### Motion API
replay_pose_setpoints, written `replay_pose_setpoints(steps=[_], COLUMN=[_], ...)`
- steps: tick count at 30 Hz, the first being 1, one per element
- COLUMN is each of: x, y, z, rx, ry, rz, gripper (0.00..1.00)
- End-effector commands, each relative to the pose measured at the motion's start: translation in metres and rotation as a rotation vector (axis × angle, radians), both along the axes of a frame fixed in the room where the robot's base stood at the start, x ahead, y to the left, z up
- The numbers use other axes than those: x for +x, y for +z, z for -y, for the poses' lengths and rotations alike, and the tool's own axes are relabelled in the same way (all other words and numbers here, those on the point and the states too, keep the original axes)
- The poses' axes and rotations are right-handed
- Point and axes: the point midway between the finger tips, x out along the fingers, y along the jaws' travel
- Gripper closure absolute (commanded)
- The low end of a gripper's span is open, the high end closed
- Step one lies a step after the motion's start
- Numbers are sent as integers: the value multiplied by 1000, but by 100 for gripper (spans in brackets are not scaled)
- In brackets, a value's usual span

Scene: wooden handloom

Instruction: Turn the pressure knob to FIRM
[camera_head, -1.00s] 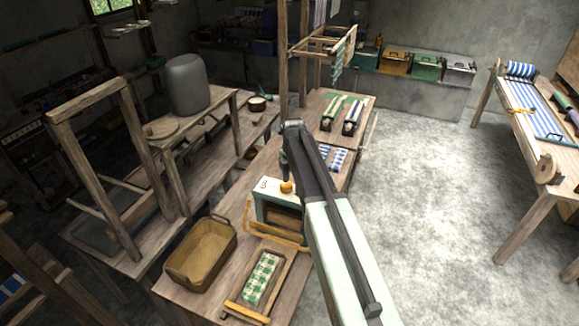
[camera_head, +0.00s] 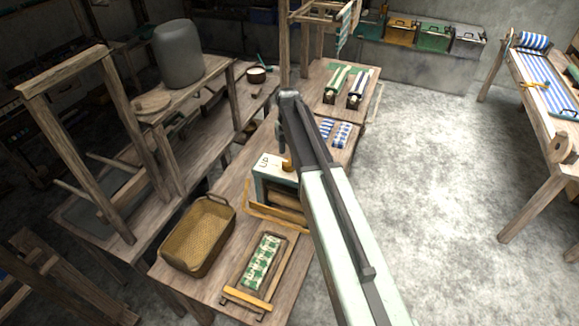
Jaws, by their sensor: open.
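The pressure knob (camera_head: 287,165) is a small yellow-orange knob on the top of a pale box (camera_head: 266,170) with a roller inside, standing on the wooden workbench. Dark markings show on the box's top left of the knob; I cannot read FIRM or the knob's setting. My gripper (camera_head: 283,149) hangs down from the end of my arm, just above or behind the knob, and is open. The fingertips are small and dark, partly hidden by my arm, and I cannot tell whether they touch the knob.
A woven basket (camera_head: 165,247) and a wooden tray (camera_head: 234,291) with green-checked cloth (camera_head: 263,262) stand on the near bench. A grey drum (camera_head: 178,66) stands back left.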

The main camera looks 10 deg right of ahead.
Motion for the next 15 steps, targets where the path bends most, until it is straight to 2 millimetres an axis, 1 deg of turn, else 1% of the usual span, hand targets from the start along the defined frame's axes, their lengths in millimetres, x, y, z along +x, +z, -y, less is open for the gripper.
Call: replay_pose_setpoints(steps=[1, 3, 6, 13, 14, 15], x=[0, 0, 0, 0, 0, 0], y=[-19, -27, -31, -28, -28, -28], z=[1, 1, 2, 2, 2, 2], rx=[0, 0, 0, 0, 0, 0], ry=[-1, -2, -2, -3, -3, -3], rz=[0, 0, 0, 0, 0, 0], gripper=[30, 30, 30, 30, 38, 49])
